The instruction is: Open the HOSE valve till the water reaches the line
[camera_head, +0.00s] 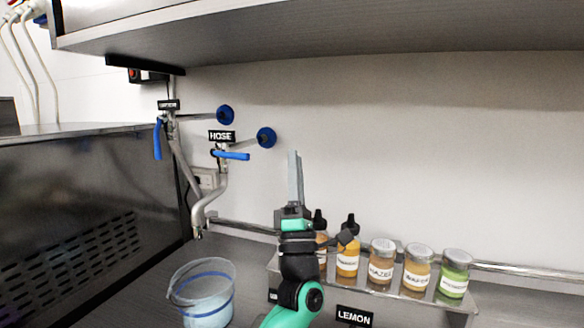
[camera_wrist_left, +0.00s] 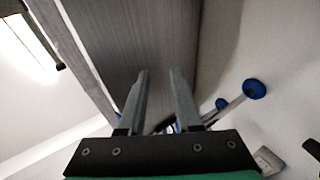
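The HOSE valve's blue lever (camera_head: 236,156) lies horizontal, pointing right, below the black HOSE label (camera_head: 221,136). Its curved metal pipe (camera_head: 207,203) runs down to a spout above a clear bucket (camera_head: 181,285). A blue line (camera_head: 219,305) rings the bucket, and pale blue shows low inside it. I cannot tell the exact water level or whether water is flowing. My left gripper (camera_head: 296,178) points up, right of the lever and apart from it. In the left wrist view, its fingers (camera_wrist_left: 159,88) stand apart with nothing held. My right gripper is not in view.
A second valve with a hanging blue lever (camera_head: 157,139) is further left. Blue round knobs (camera_head: 266,137) stick out nearby. Bottles and labelled jars (camera_head: 417,268) stand on a rack right of my arm. A shelf (camera_head: 330,35) overhangs above. A steel cabinet (camera_head: 80,220) is at left.

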